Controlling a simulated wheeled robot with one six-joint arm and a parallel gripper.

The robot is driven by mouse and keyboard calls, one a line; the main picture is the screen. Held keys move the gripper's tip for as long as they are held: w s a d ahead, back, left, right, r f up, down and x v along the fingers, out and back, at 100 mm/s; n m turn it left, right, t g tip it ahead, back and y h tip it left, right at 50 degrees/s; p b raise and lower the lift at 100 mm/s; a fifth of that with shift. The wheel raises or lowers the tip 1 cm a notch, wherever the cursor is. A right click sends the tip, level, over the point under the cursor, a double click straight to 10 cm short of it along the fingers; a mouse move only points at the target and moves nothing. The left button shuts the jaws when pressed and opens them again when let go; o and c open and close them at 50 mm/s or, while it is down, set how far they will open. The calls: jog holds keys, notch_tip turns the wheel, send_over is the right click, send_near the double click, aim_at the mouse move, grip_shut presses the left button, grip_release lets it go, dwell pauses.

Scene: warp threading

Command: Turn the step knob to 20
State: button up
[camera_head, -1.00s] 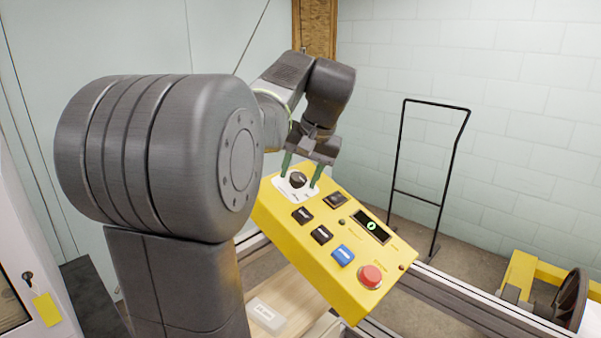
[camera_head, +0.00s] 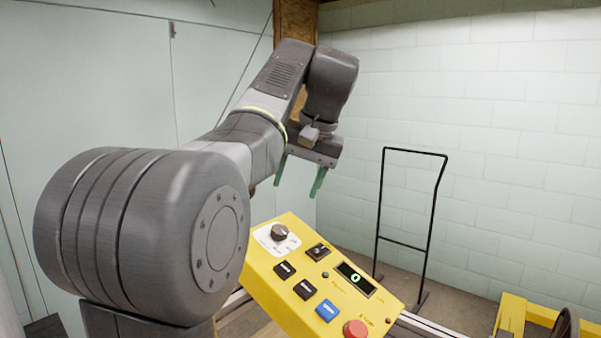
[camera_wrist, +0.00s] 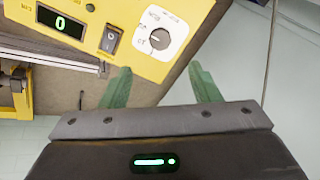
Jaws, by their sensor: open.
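The step knob (camera_head: 279,232) is a dark round knob on a white dial plate at the upper left of the yellow control panel (camera_head: 262,276). The knob also shows in the wrist view (camera_wrist: 159,39), on its white plate with small markings too blurred to read. My gripper (camera_head: 298,187) is open and empty, above the knob and apart from it. In the wrist view its green fingers (camera_wrist: 160,82) are spread below the panel edge, with nothing between them. The panel display (camera_wrist: 62,23) reads 0.
The panel carries a rocker switch (camera_head: 318,251), two black buttons, a blue button (camera_head: 327,310) and a red stop button (camera_head: 356,329). A black metal frame (camera_head: 379,215) stands behind to the right. The air around my gripper is clear.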

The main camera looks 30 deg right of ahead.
aim_at(281, 229)
jog(key=shift+v, duration=0.95)
jog(key=x, duration=1.4)
jog(key=shift+s, duration=0.1)
jog(key=shift+r, duration=0.15)
